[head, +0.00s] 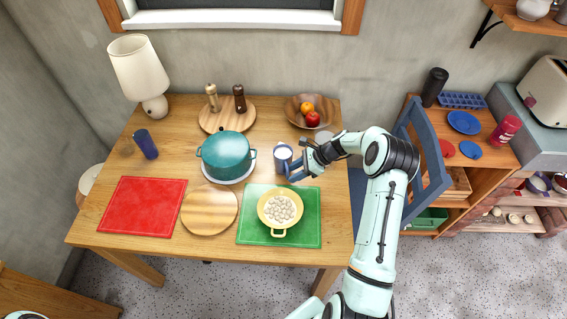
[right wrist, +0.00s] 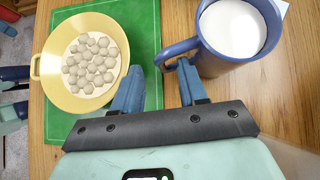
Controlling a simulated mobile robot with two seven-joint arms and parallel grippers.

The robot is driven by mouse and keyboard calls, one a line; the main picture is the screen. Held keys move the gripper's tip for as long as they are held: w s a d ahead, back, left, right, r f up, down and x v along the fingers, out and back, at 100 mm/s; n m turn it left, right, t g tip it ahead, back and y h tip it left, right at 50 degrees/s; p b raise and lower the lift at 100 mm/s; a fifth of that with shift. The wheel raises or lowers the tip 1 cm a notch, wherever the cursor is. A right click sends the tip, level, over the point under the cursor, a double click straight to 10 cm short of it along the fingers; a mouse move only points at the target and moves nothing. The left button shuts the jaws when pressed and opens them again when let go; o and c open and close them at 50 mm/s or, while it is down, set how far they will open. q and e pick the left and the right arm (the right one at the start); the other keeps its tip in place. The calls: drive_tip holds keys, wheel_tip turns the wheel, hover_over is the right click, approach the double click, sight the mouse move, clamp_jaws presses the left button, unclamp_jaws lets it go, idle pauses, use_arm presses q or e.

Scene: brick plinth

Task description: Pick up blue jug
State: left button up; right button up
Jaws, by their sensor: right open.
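The blue jug (head: 284,159) stands upright on the wooden table, right of the teal pot, with white contents inside. In the right wrist view the jug (right wrist: 235,62) is at the upper right, its handle pointing left towards the fingers. My right gripper (head: 298,170) is beside the jug, on its near right side in the head view. In the right wrist view the right gripper (right wrist: 158,82) is open, with the handle just beyond the gap between its fingertips and nothing clearly held. Whether a finger touches the handle I cannot tell. My left gripper is not in view.
A yellow colander (head: 268,220) with pale round pieces sits on the green mat (head: 308,232) close to my right gripper. The teal pot (head: 226,155) stands left of the jug. A wooden bowl of fruit (head: 295,112) is behind. A blue chair (head: 428,150) stands right of the table.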

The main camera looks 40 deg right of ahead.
drive_tip(key=p+x, duration=0.1)
drive_tip(key=x, duration=0.4)
drive_tip(key=shift+w+a+f, duration=0.1)
drive_tip(key=shift+w+a, duration=0.05)
drive_tip(key=shift+w, duration=0.15)
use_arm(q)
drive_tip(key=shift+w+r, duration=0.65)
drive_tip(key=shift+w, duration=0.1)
use_arm(e)
drive_tip(key=shift+s, duration=0.15)
drive_tip(key=shift+c, duration=1.2)
clamp_jaws()
